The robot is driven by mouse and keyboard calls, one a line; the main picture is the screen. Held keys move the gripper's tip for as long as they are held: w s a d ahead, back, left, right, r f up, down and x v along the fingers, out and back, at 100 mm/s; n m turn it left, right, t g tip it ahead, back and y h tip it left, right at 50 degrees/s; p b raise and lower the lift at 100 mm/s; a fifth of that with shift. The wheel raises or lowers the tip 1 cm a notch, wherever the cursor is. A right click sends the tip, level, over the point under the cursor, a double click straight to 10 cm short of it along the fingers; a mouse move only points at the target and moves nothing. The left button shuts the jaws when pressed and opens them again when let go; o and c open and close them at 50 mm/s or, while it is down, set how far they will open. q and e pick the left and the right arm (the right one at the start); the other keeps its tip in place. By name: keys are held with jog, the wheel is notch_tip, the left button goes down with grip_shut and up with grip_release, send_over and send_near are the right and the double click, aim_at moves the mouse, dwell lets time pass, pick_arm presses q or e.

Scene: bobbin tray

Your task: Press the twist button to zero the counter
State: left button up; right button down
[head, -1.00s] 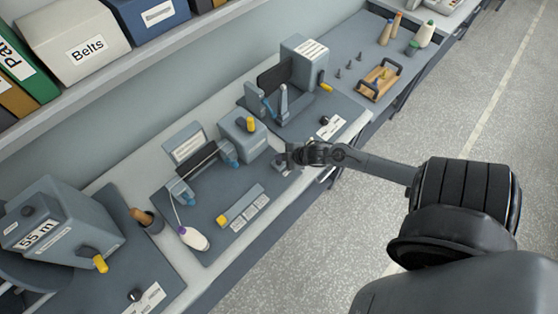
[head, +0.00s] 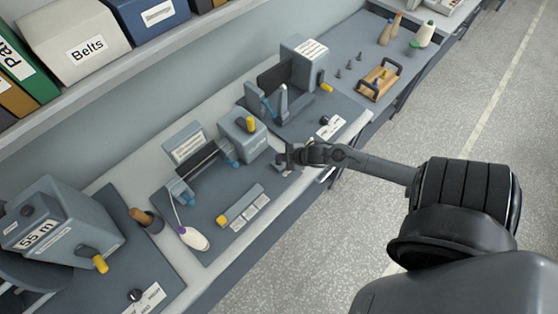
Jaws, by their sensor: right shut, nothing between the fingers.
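My right gripper (head: 282,158) is shut and empty, at the front right corner of the middle station's dark mat (head: 208,240). Its fingertips are low over the mat's right end, just right of the grey box with a yellow knob (head: 249,124). Any button under the fingertips is hidden by the gripper, so I cannot tell whether they touch it. Similar small black buttons show on the neighbouring mats: one at the lower left (head: 135,295) beside a white label, one at the right (head: 324,120) beside a white label. My left gripper is not in view.
The middle mat also bears a roller unit (head: 197,160), a white-and-purple bobbin (head: 193,238) and a yellow-ended grey bar (head: 240,205). A grey machine marked 55 m (head: 65,225) stands at left. A shelf with boxes (head: 75,45) overhangs the back. Floor is clear at right.

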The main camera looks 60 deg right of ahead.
jog(key=shift+f, duration=0.25)
jog(key=shift+f, duration=0.5)
dwell(0.8)
jog(key=shift+r, duration=0.15)
jog(key=shift+r+p, duration=0.55)
jog(key=shift+p, duration=0.05)
jog(key=shift+r, duration=0.25)
jog(key=shift+p, duration=0.3)
